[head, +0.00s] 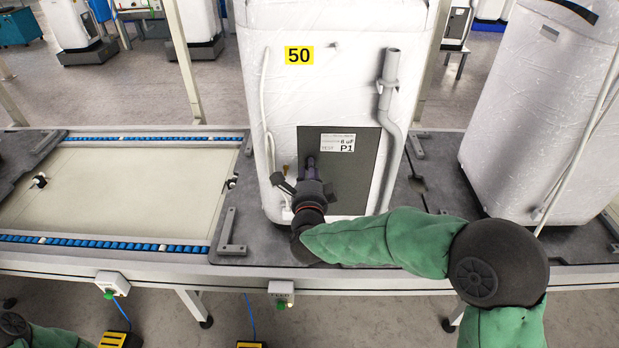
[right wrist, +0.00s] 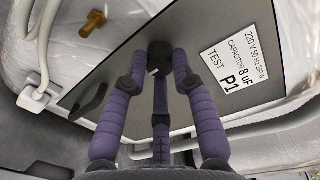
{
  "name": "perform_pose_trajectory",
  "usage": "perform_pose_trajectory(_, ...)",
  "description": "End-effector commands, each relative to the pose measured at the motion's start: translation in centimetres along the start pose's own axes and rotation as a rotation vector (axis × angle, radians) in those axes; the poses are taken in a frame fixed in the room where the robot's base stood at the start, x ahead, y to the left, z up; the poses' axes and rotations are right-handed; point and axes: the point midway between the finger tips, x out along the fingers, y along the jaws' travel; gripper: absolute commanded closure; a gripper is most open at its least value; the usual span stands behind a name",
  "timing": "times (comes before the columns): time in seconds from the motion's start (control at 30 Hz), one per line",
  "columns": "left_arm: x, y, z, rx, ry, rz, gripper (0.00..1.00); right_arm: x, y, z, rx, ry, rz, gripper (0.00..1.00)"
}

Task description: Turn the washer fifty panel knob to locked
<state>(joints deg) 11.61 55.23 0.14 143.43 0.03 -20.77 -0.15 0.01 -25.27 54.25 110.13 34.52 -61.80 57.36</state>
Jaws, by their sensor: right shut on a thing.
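The white washer (head: 345,25) with the yellow "50" label (head: 299,55) stands wrapped in film on a dark pallet. Its grey back panel (head: 362,178) has a white label (head: 337,142) reading P1. In the right wrist view, a black round knob (right wrist: 158,50) with a small white mark sits on the panel, left of the label. My right gripper (head: 310,163) is at the panel. Its purple fingers (right wrist: 160,72) are shut around the knob. The fingers hide the knob in the head view. I cannot read the knob's position. My left gripper is out of view.
A grey drain hose (head: 393,125) runs down right of the panel. Another wrapped washer (head: 535,110) stands at right. The conveyor section (head: 115,190) at left is empty.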

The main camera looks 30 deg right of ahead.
Motion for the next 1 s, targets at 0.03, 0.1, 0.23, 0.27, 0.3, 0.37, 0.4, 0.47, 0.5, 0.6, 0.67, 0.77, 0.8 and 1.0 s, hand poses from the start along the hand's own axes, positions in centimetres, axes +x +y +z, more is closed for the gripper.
perform_pose_trajectory(0.03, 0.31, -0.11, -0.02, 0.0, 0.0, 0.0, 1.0, 0.04, -0.01, -0.17, 0.018, 0.004, -0.003, 1.0)
perform_pose_trajectory(0.1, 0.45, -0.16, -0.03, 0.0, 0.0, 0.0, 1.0, 0.03, -0.02, -0.17, 0.034, 0.003, -0.002, 1.0)
perform_pose_trajectory(0.23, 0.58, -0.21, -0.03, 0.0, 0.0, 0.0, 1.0, 0.03, -0.04, -0.15, 0.053, 0.002, -0.001, 1.0)
perform_pose_trajectory(0.27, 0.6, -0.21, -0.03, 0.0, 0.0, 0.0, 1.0, 0.03, -0.05, -0.15, 0.056, 0.001, -0.001, 1.0)
perform_pose_trajectory(0.3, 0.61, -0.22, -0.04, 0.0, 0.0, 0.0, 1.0, 0.02, -0.05, -0.15, 0.058, 0.001, 0.0, 1.0)
perform_pose_trajectory(0.37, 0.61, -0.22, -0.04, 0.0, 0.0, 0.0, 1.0, 0.02, -0.05, -0.14, 0.059, 0.001, 0.0, 1.0)
perform_pose_trajectory(0.4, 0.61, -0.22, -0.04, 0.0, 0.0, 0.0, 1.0, 0.02, -0.05, -0.14, 0.06, 0.001, 0.0, 1.0)
perform_pose_trajectory(0.47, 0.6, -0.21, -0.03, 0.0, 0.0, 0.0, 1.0, 0.02, -0.05, -0.14, 0.059, 0.001, 0.0, 1.0)
perform_pose_trajectory(0.5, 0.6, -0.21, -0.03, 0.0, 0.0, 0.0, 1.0, 0.02, -0.05, -0.14, 0.059, 0.001, 0.0, 1.0)
perform_pose_trajectory(0.6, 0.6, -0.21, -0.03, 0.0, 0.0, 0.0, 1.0, 0.02, -0.03, -0.13, 0.059, 0.001, 0.0, 1.0)
perform_pose_trajectory(0.67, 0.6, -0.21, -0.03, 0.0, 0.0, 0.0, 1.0, 0.02, -0.02, -0.13, 0.058, 0.001, 0.0, 1.0)
perform_pose_trajectory(0.77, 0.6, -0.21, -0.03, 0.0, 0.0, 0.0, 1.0, 0.02, 0.0, -0.12, 0.057, 0.0, 0.001, 0.49)
perform_pose_trajectory(0.8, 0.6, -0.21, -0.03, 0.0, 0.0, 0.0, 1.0, 0.01, 0.0, -0.1, 0.057, 0.0, 0.001, 0.49)
perform_pose_trajectory(1.0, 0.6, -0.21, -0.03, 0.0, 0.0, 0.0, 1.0, 0.0, 0.04, -0.05, 0.056, -0.002, 0.002, 0.49)
